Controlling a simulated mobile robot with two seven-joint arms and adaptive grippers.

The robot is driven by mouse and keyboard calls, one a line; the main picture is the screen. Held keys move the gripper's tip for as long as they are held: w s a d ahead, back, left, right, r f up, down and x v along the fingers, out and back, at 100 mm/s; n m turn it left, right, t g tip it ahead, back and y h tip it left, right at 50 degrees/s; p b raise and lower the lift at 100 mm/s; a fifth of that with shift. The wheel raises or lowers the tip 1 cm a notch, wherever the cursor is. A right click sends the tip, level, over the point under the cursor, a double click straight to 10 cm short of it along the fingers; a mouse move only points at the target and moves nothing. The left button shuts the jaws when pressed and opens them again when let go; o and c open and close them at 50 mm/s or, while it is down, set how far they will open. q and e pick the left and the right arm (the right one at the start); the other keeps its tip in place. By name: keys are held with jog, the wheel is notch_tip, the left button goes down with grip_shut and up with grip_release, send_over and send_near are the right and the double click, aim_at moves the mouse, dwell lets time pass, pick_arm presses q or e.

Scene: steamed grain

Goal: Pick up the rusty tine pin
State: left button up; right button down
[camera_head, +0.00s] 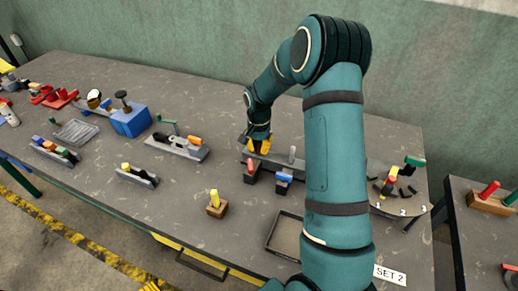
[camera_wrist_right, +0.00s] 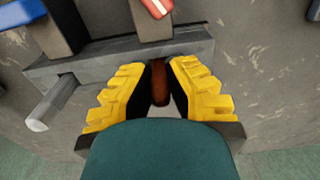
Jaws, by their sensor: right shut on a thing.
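My right gripper (camera_head: 259,146) is over the grey rack at the back of the table. In the right wrist view its yellow fingers (camera_wrist_right: 160,92) are shut on the rusty tine pin (camera_wrist_right: 161,88), a brown-red rod between the dark inner pads. The pin stands at the edge of a grey bar (camera_wrist_right: 110,62); I cannot tell whether it is still seated there. The fingers hide the pin in the head view. A ridged yellow bit at the bottom edge of the head view looks like my left gripper (camera_head: 151,286); its jaws are mostly cut off.
Red-topped (camera_head: 250,165) and blue-topped (camera_head: 284,178) holders stand just in front of the rack. A grey peg (camera_head: 292,154) rises beside my right gripper. An empty tray (camera_head: 271,246) lies near the front edge. A blue box (camera_head: 130,121) stands farther left.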

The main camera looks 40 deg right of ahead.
notch_tip(320, 180, up, 17)
jog(key=p, duration=0.2)
dwell(0.3)
jog(key=shift+a, duration=0.1)
